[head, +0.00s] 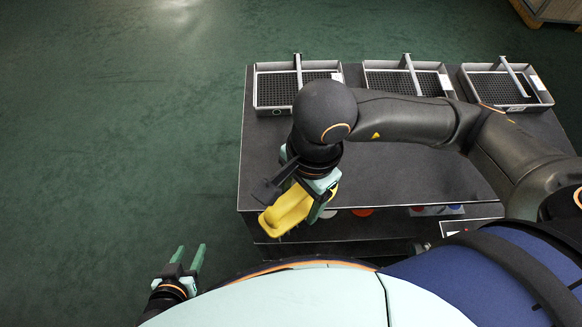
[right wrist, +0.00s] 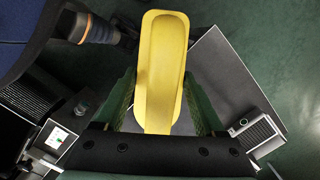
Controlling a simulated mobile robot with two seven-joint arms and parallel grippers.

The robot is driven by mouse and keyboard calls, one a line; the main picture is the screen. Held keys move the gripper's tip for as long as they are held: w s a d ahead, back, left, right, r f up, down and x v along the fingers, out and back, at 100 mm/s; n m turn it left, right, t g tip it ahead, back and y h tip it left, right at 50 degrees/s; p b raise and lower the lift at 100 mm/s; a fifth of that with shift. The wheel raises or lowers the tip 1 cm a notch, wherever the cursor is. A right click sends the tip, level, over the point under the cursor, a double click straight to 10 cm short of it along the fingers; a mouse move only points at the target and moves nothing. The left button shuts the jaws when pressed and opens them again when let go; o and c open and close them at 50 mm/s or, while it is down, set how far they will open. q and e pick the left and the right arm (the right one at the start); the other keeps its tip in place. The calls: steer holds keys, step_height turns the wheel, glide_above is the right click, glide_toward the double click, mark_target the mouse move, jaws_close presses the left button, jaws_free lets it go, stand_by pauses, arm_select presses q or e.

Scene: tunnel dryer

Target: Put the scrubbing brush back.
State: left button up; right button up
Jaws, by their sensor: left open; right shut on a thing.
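The yellow scrubbing brush (head: 285,212) is in my right gripper (head: 303,199), at the front left edge of the dark table (head: 395,170). In the right wrist view the brush (right wrist: 161,65) shows its long, hollowed yellow side, between the two green fingers. My left gripper (head: 188,257) is open and empty, low at the left, over the green floor and apart from the table.
Three grey trays with mesh bottoms, left (head: 277,88), middle (head: 408,80) and right (head: 507,86), stand along the table's back edge. Below the front edge, a lower level holds a red-orange round thing (head: 362,211) and other partly hidden items. The table's middle is bare. Green floor lies open at left.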

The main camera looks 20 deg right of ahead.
mark_target(294, 216)
steer(key=shift+s+a+r+m+p, duration=0.3)
steer(key=shift+s+a+r+m, duration=0.05)
steer(key=shift+s+r+m, duration=0.2)
steer(key=shift+s+a+r+m+p, duration=0.3)
steer(key=shift+s+r+m, duration=0.15)
steer(key=shift+s+m, duration=0.1)
steer(key=shift+s+a+r+m, duration=0.15)
steer(key=shift+s+r+m, duration=0.1)
steer(key=shift+m, duration=0.25)
steer(key=w+d+f, duration=0.1)
steer(key=w+f, duration=0.2)
steer(key=w, duration=0.1)
steer(key=w+d+f, duration=0.1)
steer(key=w+f, duration=0.2)
steer(key=w, duration=0.2)
steer(key=w+d+f+p, duration=0.1)
steer(key=w+f, duration=0.3)
steer(key=shift+w, duration=0.2)
step_height(294, 216, down, 3)
steer(key=shift+r+p, duration=0.1)
steer(key=shift+p, duration=0.25)
steer(key=shift+f, duration=0.25)
steer(key=o, duration=1.2)
steer(key=shift+c, duration=0.2)
